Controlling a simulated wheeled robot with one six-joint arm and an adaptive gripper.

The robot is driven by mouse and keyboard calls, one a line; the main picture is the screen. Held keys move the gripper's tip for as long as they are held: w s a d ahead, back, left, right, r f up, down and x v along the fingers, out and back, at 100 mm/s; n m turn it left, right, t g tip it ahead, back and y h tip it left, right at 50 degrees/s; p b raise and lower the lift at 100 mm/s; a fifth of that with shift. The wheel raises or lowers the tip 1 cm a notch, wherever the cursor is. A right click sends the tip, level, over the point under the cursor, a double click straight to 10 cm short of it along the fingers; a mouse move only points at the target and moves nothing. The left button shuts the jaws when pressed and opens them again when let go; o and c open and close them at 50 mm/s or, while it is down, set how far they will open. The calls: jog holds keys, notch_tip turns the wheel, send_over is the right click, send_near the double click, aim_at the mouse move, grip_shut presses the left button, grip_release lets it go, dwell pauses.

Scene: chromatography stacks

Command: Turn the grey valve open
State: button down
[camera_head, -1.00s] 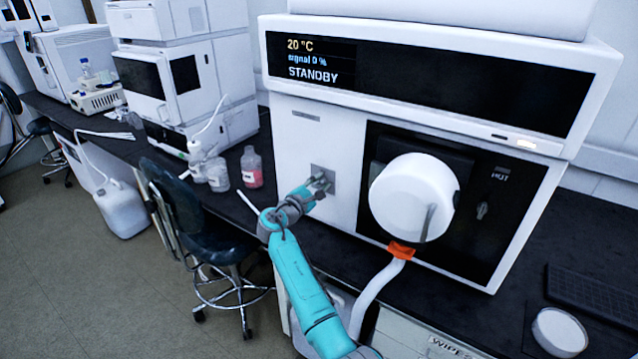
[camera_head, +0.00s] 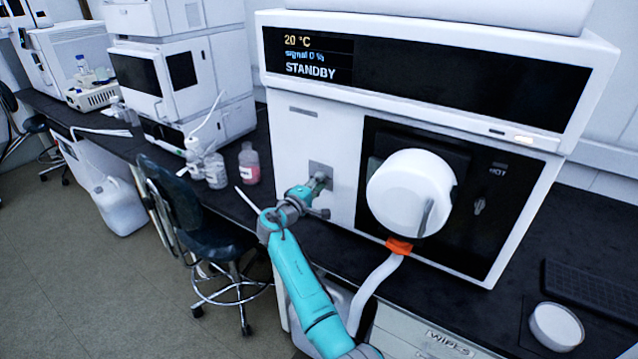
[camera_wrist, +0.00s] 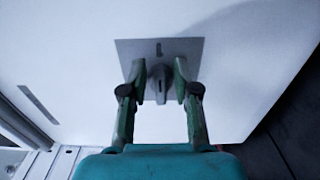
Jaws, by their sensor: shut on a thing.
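The grey valve (camera_wrist: 159,84) is a small handle on a square grey plate (camera_wrist: 195,48), set in the white front of the instrument. In the wrist view my gripper (camera_wrist: 159,72) has one green finger on each side of the handle, and it is shut on the valve. The handle points roughly upright in that view. In the head view my gripper (camera_head: 320,182) is at the plate (camera_head: 328,168), left of the round white cover, and hides most of the valve.
The white instrument (camera_head: 296,135) shows STANDBY on its dark display (camera_head: 420,78). A round white cover (camera_head: 410,190) with a pale hose (camera_head: 376,280) is right of my gripper. Bottles (camera_head: 250,165) stand on the dark bench at left. A chair (camera_head: 205,235) is below them.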

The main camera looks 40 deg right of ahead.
jog(key=shift+f, duration=0.1)
dwell(0.4)
jog(key=c, duration=1.2)
grip_release()
jog(key=shift+a, duration=0.1)
jog(key=v, duration=1.2)
